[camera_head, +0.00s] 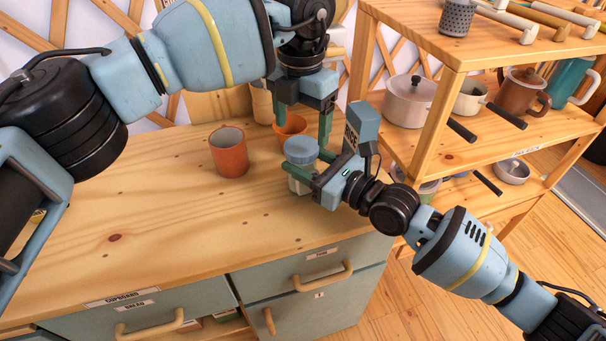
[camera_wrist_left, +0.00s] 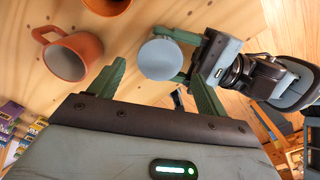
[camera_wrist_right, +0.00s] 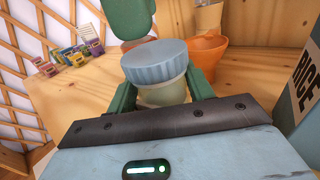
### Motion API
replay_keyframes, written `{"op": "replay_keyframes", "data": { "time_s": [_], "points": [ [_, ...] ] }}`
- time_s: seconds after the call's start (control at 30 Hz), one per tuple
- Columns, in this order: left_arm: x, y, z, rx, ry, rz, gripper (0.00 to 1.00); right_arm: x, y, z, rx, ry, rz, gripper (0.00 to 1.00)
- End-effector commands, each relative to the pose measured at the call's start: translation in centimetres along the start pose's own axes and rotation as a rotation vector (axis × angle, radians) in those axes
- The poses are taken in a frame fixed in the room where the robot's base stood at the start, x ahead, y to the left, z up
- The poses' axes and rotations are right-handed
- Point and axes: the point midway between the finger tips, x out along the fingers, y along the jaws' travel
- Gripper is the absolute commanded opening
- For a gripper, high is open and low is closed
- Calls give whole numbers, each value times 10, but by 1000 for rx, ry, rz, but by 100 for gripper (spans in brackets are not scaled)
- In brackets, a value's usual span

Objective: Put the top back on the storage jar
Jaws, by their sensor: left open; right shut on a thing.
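The storage jar (camera_wrist_right: 165,94) has a pale body and stands on the wooden counter; my right gripper (camera_head: 309,172) is shut around it, one finger on each side. The blue-grey ribbed top (camera_wrist_right: 154,60) rests over the jar's mouth; I cannot tell whether it is fully seated. The top also shows in the head view (camera_head: 300,150) and as a round disc in the left wrist view (camera_wrist_left: 160,60). My left gripper (camera_head: 303,128) is open, pointing down just above the top, with its fingers apart on either side and nothing held.
An orange mug (camera_head: 229,152) stands left of the jar and an orange pot (camera_head: 290,128) just behind it. A RICE box (camera_head: 361,125) stands close on the right. A wooden shelf (camera_head: 455,50) with pots rises further right. The counter's front left is clear.

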Motion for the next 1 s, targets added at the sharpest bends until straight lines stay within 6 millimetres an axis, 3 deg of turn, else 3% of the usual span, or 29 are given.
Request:
{"op": "replay_keyframes", "data": {
  "time_s": [0.27,0.8,1.0],
  "points": [
    [-5,0,0,-179,0,0,77,0,0,0,-1,0,0,0],
    [-27,0,0,-1025,-1,0,77,0,0,0,-1,0,0,0],
    [-32,0,0,-1254,0,-1,77,0,0,0,-1,0,0,0]
  ]
}}
